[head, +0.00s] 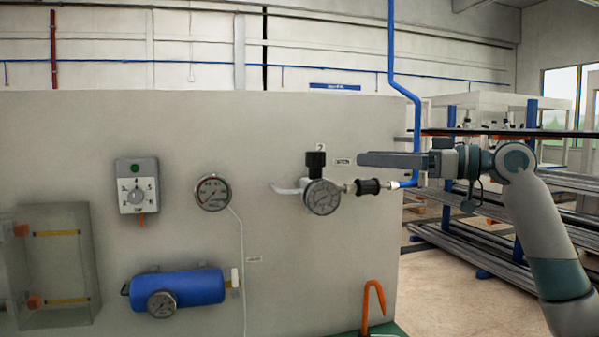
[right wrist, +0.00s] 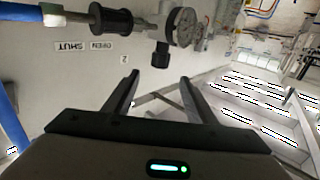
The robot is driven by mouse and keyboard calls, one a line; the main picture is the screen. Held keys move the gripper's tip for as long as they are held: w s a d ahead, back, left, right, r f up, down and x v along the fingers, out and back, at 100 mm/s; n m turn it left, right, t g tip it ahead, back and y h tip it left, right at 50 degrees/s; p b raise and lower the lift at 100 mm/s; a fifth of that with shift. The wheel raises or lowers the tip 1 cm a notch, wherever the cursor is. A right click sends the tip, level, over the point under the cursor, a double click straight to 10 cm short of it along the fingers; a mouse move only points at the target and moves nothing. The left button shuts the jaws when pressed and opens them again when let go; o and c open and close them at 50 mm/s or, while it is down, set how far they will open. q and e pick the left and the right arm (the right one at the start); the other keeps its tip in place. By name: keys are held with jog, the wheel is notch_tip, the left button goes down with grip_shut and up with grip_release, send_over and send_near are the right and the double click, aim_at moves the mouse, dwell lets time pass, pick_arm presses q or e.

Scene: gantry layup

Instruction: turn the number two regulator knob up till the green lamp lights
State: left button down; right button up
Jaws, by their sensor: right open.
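The number two regulator's black knob (head: 316,160) stands upright on its fitting on the grey panel, under a "2" label. Its round gauge (head: 322,197) sits just below. My right gripper (head: 362,159) is to the right of the knob, at about its height, pointing left, and apart from it. In the right wrist view the picture is upside down; the open, empty fingers (right wrist: 159,80) point toward the knob (right wrist: 161,55), with a gap between. The green lamp (head: 135,168) on the white dial box looks dark green, not bright. My left gripper is not in view.
A black sleeve valve (head: 368,186) on the line joins the blue pipe (head: 405,85) right of the regulator. Another gauge (head: 213,192), a blue tank (head: 177,289) and a clear box (head: 55,265) are left. An orange hook (head: 374,300) rises below.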

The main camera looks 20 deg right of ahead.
aim_at(313, 159)
dwell(0.4)
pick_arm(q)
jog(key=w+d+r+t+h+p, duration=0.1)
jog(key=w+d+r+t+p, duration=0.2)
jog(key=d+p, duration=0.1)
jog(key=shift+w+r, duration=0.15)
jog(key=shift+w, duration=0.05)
pick_arm(e)
jog(key=x, duration=1.7)
jog(key=shift+w+a, duration=0.1)
jog(key=shift+a, duration=0.1)
jog(key=shift+c, duration=0.6)
jog(key=c, duration=0.9)
